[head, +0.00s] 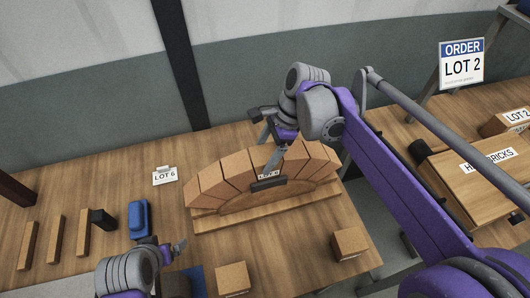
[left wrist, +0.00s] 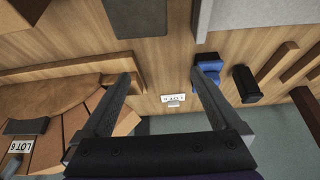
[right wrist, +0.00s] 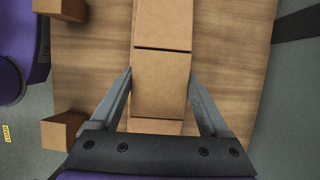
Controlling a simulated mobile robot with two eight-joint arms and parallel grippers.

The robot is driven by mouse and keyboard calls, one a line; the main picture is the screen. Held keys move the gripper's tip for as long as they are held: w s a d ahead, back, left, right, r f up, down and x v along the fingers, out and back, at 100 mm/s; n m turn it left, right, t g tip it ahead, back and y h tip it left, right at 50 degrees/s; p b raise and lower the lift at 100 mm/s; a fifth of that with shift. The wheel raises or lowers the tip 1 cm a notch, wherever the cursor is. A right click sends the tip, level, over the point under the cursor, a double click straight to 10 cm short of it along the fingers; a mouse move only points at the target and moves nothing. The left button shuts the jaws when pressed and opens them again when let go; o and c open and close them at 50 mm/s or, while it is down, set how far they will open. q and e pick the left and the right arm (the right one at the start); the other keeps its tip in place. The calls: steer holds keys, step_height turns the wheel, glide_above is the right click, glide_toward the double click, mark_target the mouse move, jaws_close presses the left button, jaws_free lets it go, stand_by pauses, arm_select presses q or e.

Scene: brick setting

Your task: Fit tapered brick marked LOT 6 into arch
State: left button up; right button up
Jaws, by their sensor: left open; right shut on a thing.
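The arch (head: 213,184) of tan tapered bricks stands on a wooden base on the table. A small LOT 6 label (head: 268,176) is at its middle, above a dark bar; it also shows in the left wrist view (left wrist: 20,147). My right gripper (head: 272,158) is at the top of the arch. In the right wrist view its fingers (right wrist: 160,76) are shut on a tapered brick (right wrist: 160,88), in line with neighbouring bricks and a dark seam beside it. Its seating depth is unclear. My left gripper (left wrist: 160,88) is open and empty, left of the arch.
A LOT 6 card (head: 165,176) stands left of the arch. A blue object (head: 138,218), a black block (head: 102,219) and wooden strips (head: 55,237) lie further left. Two loose bricks (head: 232,279) (head: 349,243) sit in front. An ORDER LOT 2 sign (head: 461,63) is at right.

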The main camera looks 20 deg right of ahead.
steer(key=o, duration=1.6)
steer(key=shift+f, duration=0.1)
steer(key=shift+c, duration=0.2)
steer(key=p+v, duration=0.1)
steer(key=v, duration=1.1)
steer(key=shift+s, duration=0.1)
